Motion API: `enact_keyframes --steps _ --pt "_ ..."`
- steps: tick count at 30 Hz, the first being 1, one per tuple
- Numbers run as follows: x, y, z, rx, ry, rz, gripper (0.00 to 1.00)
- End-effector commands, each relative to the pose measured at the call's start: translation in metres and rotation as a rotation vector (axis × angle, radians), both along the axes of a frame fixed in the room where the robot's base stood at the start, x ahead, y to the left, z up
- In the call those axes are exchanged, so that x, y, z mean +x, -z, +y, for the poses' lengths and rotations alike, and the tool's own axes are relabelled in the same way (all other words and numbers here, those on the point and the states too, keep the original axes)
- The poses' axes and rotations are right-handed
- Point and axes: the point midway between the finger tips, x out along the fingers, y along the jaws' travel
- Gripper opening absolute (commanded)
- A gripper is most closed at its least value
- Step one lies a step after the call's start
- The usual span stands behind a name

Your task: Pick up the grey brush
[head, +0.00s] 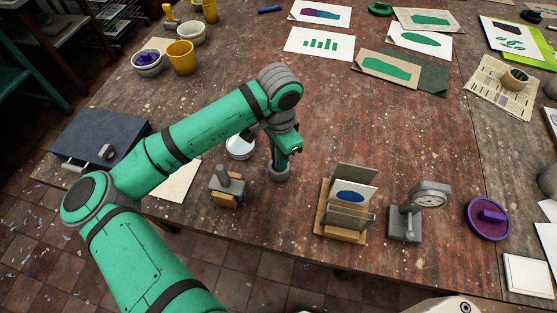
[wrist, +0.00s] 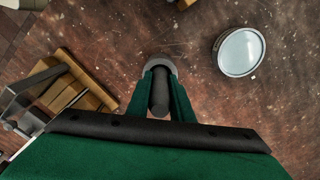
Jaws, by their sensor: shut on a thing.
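The grey brush (head: 279,173) stands upright on the wooden table, or just above it; I cannot tell whether its base touches the wood. In the wrist view it shows as a dark round handle (wrist: 160,97) with a wider grey round base beyond. My gripper (head: 287,149) points down over it. In the wrist view the two green fingers of my gripper (wrist: 161,82) close on the handle from both sides. The fingers hide part of the handle in the head view.
A round pale dish (head: 240,147) stands left of the brush, and a grey-handled block (head: 227,184) in front left. A wooden frame with cards (head: 345,212) and a grey dial stand (head: 408,215) are to the right. The table behind the brush is clear.

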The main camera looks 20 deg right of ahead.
Motion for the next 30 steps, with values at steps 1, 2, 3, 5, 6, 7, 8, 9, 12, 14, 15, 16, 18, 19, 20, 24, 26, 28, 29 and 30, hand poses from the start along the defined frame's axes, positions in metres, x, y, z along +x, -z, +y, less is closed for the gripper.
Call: enact_keyframes --steps 1,2,3,5,6,7,8,9,12,14,15,16,18,19,20,24,26,28,29,30 --pt "0.000 0.000 0.000 0.000 0.000 0.000 0.00" --pt "0.000 0.000 0.000 0.000 0.000 0.000 0.00" --pt "0.000 -0.001 0.000 0.000 0.000 -0.001 0.00" --pt "0.000 -0.004 0.000 0.000 0.000 -0.001 0.00" --pt "0.001 -0.008 0.000 -0.001 -0.001 -0.002 0.00" --pt "0.001 -0.011 0.000 -0.002 -0.001 -0.002 0.00" --pt "0.001 -0.015 0.000 -0.002 -0.001 -0.002 0.00" --pt "0.001 -0.022 0.000 -0.001 0.000 -0.002 0.00" --pt "0.001 -0.041 -0.001 -0.001 0.000 -0.003 0.00" --pt "0.001 -0.053 -0.001 -0.001 0.000 -0.003 0.00" --pt "0.001 -0.060 0.000 -0.001 0.000 -0.002 0.00" --pt "0.001 -0.066 0.000 -0.001 0.000 -0.002 0.00" --pt "0.001 -0.077 0.000 -0.001 -0.001 -0.002 0.00" --pt "0.001 -0.081 0.001 -0.001 -0.001 -0.002 0.00" --pt "0.001 -0.085 0.001 0.000 -0.001 -0.002 0.00" --pt "0.000 -0.097 -0.002 -0.001 0.004 -0.001 0.00" --pt "-0.001 -0.099 -0.003 0.000 0.006 0.000 0.00" --pt "-0.001 -0.100 -0.004 0.000 0.007 0.000 0.00" --pt "-0.001 -0.101 -0.004 0.000 0.008 0.000 0.00" --pt "-0.001 -0.101 -0.004 0.000 0.007 0.000 0.00"
